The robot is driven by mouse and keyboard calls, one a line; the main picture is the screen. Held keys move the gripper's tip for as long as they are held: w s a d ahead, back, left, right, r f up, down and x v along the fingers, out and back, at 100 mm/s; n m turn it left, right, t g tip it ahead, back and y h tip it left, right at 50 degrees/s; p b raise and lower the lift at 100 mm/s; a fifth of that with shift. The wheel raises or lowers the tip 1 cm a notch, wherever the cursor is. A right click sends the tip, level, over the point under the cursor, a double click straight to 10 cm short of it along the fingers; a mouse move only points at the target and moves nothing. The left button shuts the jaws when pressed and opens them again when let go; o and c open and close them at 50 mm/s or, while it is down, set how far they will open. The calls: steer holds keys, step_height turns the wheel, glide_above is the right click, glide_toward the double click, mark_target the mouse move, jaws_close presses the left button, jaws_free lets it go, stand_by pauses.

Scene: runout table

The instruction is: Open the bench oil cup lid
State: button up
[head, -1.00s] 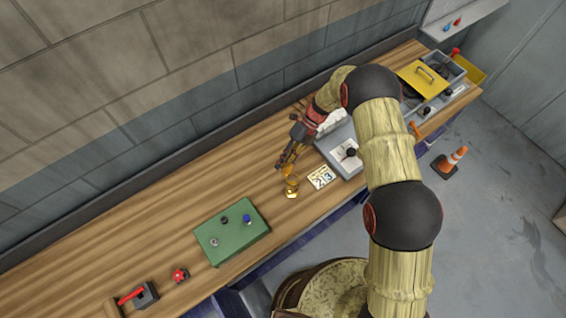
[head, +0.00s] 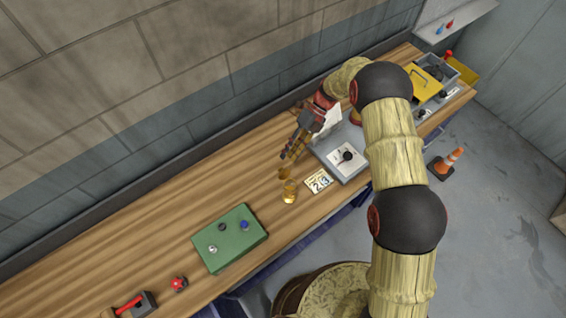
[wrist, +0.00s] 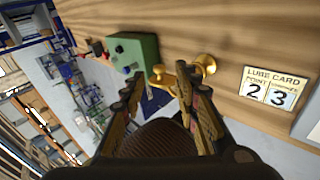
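The small brass oil cup (head: 289,196) stands on the wooden bench, left of the lube card (head: 319,181). A brass piece that looks like its lid (head: 284,173) shows on the wall side of the cup, apparently swung up; its exact angle is too small to tell. My gripper (head: 289,154) is above and on the wall side of this piece, apparently clear of it. In the wrist view my gripper (wrist: 165,88) has its fingers spread with nothing held. The brass oil cup parts (wrist: 205,65) show beyond the fingertips, partly overlapped by them.
A green box (head: 230,238) with knobs stands to the left, with a red knob (head: 179,284) and a red-handled switch (head: 135,304) farther left. A grey unit with a black knob (head: 346,157) is right of the card.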

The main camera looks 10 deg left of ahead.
steer(key=shift+v, duration=2.3)
steer(key=s+d+f+n+h, duration=0.25)
steer(key=s+d+n, duration=0.2)
steer(key=n, duration=0.65)
steer(key=s+d+r+n+t+h+b, duration=0.1)
steer(key=s+d+r+n+t+b, duration=0.55)
steer(key=d+r+n+b, duration=0.5)
steer(key=s+d+f+n+t+h+b, duration=0.1)
steer(key=s+d+f+n+t+b, duration=0.1)
steer(key=s+d+n+t+b, duration=0.2)
steer(key=s+d+t+b, duration=0.3)
steer(key=s+d+b, duration=0.4)
steer(key=s+b, duration=0.4)
steer(key=shift+b, duration=0.9)
